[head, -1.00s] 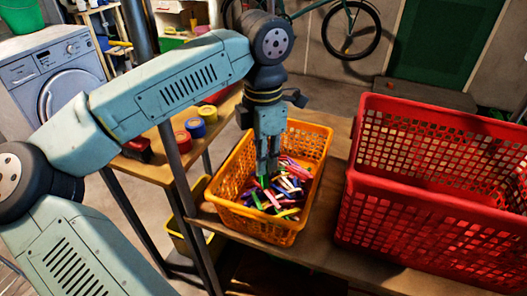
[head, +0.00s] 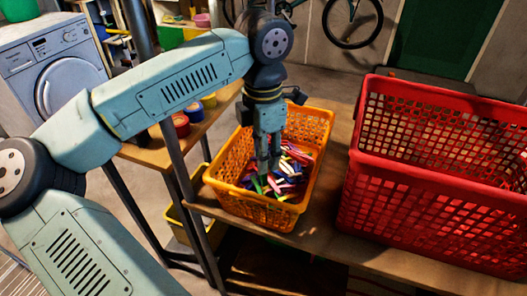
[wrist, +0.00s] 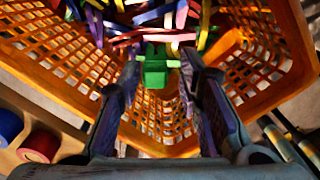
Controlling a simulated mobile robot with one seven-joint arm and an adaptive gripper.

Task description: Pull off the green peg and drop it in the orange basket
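The orange basket (head: 232,207) stands on the wooden shelf and holds a heap of colored pegs. My gripper (head: 268,168) points down into the basket, low over the heap. In the wrist view its two fingers stand apart, with a gap between the tips (wrist: 160,75). A green peg (wrist: 155,66) shows between and just beyond the fingertips, with visible space on both sides. In the head view a green peg (head: 257,185) is below the fingertips. I cannot tell whether it touches the other pegs.
A large red basket (head: 430,200) stands close on the right of the orange one. At the left are a wooden table (head: 150,155) with colored rolls (head: 181,124) and a washing machine (head: 62,85). A yellow bin (head: 185,230) sits below.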

